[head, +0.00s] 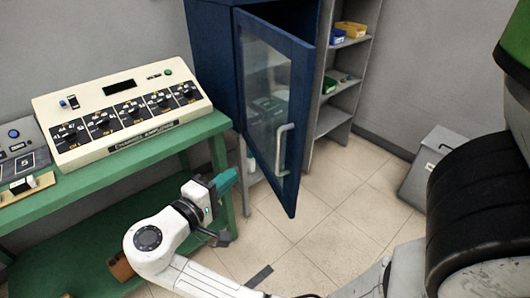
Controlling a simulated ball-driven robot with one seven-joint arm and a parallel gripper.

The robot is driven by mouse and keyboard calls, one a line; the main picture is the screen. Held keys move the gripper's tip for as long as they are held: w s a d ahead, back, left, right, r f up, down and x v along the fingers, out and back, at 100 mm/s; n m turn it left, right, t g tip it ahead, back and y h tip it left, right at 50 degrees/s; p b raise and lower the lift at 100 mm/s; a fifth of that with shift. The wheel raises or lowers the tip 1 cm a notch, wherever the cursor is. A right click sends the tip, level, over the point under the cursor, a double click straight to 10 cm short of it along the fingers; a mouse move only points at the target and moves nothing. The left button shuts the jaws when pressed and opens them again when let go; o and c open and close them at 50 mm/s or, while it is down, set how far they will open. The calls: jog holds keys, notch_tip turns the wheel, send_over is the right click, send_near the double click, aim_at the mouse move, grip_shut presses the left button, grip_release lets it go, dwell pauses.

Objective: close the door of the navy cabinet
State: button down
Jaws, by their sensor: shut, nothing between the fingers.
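The navy cabinet (212,57) stands at the back, behind the green bench. Its door (265,165), a navy frame around a glass pane, stands open and swung out into the room. A pale vertical handle (283,150) is near the door's right, free edge. Shelves with some items show dimly through the glass. My gripper (227,180), dark with teal fingertips, is shut and empty. In the picture it is left of the door's lower part and appears apart from it.
A green bench (200,128) holding a cream control box (120,112) is on the left, close to my gripper. Grey shelves (345,88) with small bins stand right of the cabinet. A grey bin (428,160) is on the right. Tiled floor (335,215) in front of the door is clear.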

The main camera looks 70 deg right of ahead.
jog(key=s+d+r+p, duration=0.1)
jog(key=s+d, duration=0.2)
jog(key=d, duration=0.2)
jog(key=s+d+h+p, duration=0.1)
jog(key=s+d+p, duration=0.1)
jog(key=d, duration=0.4)
jog(key=shift+s+r+g, duration=0.3)
jog(key=shift+s+r, duration=0.1)
